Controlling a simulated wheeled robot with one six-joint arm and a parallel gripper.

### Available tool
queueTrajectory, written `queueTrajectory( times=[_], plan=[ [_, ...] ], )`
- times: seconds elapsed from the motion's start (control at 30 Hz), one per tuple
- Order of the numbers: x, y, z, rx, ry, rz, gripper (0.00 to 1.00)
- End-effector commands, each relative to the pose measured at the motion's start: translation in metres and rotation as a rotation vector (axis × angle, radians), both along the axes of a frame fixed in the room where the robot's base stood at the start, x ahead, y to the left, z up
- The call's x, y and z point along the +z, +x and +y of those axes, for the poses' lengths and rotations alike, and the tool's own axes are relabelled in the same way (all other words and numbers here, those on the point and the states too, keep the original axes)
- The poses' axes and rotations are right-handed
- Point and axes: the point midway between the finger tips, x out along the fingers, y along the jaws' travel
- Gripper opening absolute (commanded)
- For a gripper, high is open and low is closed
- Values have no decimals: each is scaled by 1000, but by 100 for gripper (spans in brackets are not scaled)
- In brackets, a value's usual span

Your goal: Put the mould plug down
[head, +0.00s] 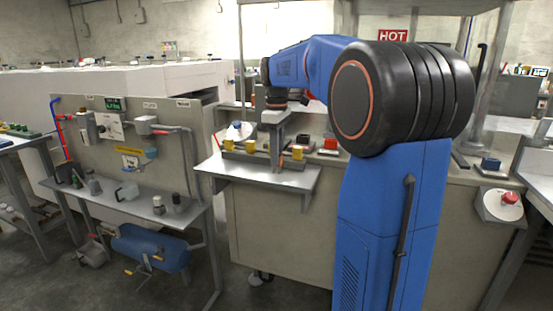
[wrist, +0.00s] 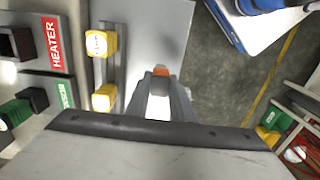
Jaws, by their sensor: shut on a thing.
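My gripper (head: 279,160) points down over the small grey shelf (head: 245,173) on the front of the machine. In the wrist view, the gripper (wrist: 160,88) is shut on the mould plug (wrist: 161,71), of which a small orange part shows between the fingertips. The rest of the plug is mostly hidden by the fingers. The shelf also shows below the gripper in the wrist view (wrist: 152,30). I cannot tell whether the plug touches the shelf.
Yellow blocks (wrist: 102,43) sit along a grey rail at the shelf's back, close left of the gripper in the wrist view. A HEATER label (wrist: 52,44) and dark and green parts lie beyond. Bare floor (wrist: 215,80) shows past the shelf's edge.

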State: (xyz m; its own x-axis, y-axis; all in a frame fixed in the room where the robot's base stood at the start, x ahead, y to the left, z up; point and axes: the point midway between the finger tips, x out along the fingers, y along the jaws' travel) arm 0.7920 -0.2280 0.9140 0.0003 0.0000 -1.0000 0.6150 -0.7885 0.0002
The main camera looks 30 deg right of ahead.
Motion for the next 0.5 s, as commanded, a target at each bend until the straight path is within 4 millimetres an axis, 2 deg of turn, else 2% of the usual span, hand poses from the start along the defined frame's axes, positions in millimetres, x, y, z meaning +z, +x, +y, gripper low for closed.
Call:
queueTrajectory(
  times=[0.1, 0.47, 0.5],
  plan=[
    [-12, 0, 0, 0, 1, 1, 0],
    [-16, 0, 0, 0, 1, 1, 0],
    [-16, 0, 0, 0, 1, 1, 25]
  ],
)
